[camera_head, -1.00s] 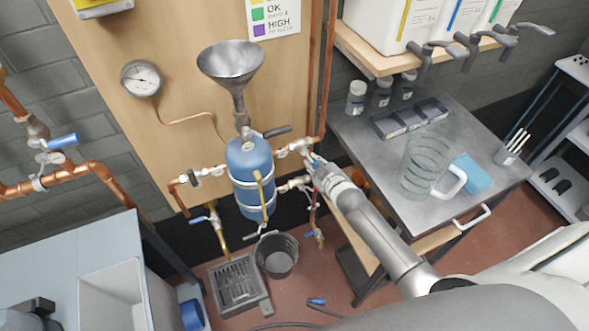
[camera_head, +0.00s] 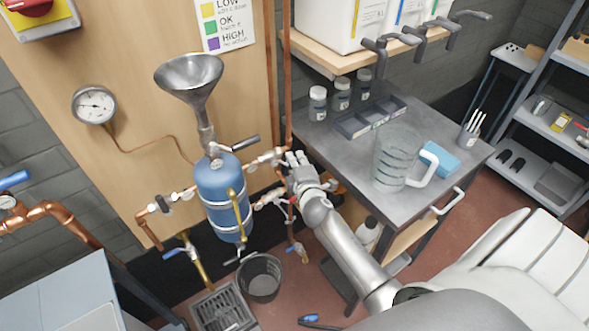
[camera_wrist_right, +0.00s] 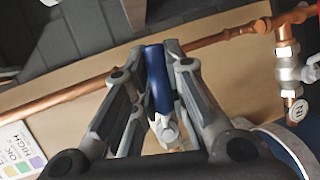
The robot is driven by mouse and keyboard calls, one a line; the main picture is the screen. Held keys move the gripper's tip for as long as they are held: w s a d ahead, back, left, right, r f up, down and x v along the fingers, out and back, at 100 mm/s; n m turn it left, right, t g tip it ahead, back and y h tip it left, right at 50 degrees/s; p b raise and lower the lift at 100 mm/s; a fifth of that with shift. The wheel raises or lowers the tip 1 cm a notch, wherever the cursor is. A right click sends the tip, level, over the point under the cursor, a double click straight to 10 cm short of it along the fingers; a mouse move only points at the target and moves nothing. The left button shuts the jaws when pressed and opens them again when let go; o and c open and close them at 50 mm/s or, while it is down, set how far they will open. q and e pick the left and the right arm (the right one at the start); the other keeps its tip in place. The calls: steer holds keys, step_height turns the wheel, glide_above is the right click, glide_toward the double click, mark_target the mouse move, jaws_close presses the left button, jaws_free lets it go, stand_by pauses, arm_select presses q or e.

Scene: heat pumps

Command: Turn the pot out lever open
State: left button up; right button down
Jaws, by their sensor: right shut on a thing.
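The blue pot (camera_head: 222,198) stands upright against the wooden panel, with a metal funnel (camera_head: 189,76) above it. My right gripper (camera_head: 297,163) is at the pipe and valve to the right of the pot. In the right wrist view, my right gripper (camera_wrist_right: 160,72) is shut on a blue lever handle (camera_wrist_right: 157,82), which lies between the two fingers. In the head view the fingers hide this lever. A valve fitting with a round tag (camera_wrist_right: 297,111) shows at the right of the wrist view. My left gripper is out of view.
A grey table (camera_head: 352,165) with a clear jug (camera_head: 392,160) stands right of my right arm. A black bucket (camera_head: 260,278) and a floor drain (camera_head: 222,310) are below the pot. A copper pipe (camera_wrist_right: 120,83) runs close behind the fingers.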

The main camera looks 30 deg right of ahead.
steer(key=shift+r+n+h+b, duration=0.4)
steer(key=shift+n+b, duration=0.15)
steer(key=shift+n, duration=0.15)
steer(key=c, duration=1.4)
jaws_free()
steer(key=shift+r, duration=0.1)
steer(key=shift+c, duration=0.2)
steer(key=v, duration=1.2)
